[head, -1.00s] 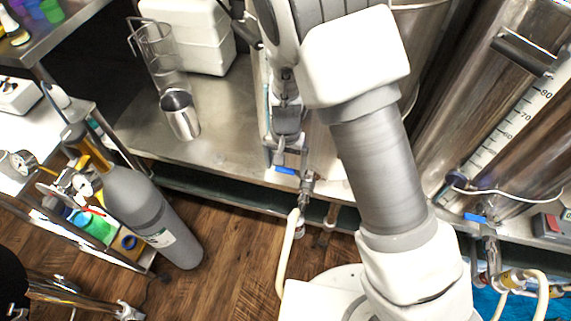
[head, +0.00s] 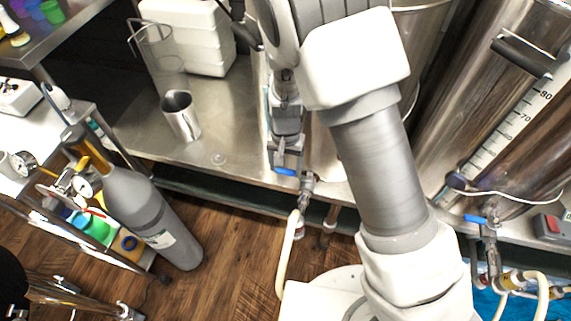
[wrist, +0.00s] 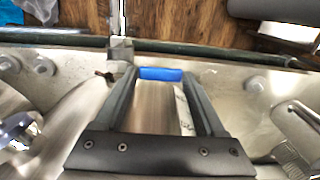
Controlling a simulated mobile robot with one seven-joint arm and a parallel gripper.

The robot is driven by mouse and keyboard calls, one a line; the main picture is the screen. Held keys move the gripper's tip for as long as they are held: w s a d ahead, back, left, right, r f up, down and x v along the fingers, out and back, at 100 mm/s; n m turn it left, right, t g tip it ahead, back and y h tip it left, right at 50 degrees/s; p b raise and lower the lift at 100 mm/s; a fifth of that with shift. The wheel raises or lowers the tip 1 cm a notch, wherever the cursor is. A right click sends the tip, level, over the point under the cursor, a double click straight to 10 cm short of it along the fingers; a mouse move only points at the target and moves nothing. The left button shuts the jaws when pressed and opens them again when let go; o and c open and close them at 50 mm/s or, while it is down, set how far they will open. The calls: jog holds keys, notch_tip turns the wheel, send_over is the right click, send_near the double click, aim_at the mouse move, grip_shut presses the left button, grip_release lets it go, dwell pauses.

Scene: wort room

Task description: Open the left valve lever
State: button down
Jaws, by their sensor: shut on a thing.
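The left valve lever has a blue handle (head: 285,172), seen near the front edge of the steel bench in the head view. In the wrist view its blue grip (wrist: 160,74) lies crosswise between my two fingertips. My gripper (head: 287,158) points down at it in the head view, and it also shows in the wrist view (wrist: 158,76). The fingers are closed on the two ends of the blue handle. The left valve body (head: 306,187) is just right of the handle, with a pale hose (head: 289,245) hanging below. My arm hides part of the tank behind it.
A second blue-handled valve (head: 476,219) sits at the right below a graduated tank (head: 500,130). A metal cup (head: 180,115) and white boxes (head: 190,38) stand on the bench. A grey gas cylinder (head: 150,215) leans at the left. Wooden floor is open in front.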

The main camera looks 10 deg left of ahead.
jog(key=shift+s, duration=0.1)
jog(key=s+n, duration=0.1)
jog(key=n, duration=0.1)
jog(key=s+n, duration=0.1)
jog(key=n, duration=0.1)
jog(key=shift+s+d+n, duration=0.2)
jog(key=shift+n, duration=0.1)
jog(key=shift+s+d+n+p, duration=0.3)
jog(key=shift+s+d+n, duration=0.5)
jog(key=shift+n, duration=1.4)
jog(key=shift+s+d+n+p, duration=0.25)
jog(key=shift+s+d+n, duration=0.5)
jog(key=shift+n, duration=1.45)
jog(key=shift+s+d+n+p, duration=0.4)
jog(key=shift+d+n, duration=0.7)
jog(key=shift+n, duration=1.1)
jog(key=shift+s+d, duration=0.1)
grip_release()
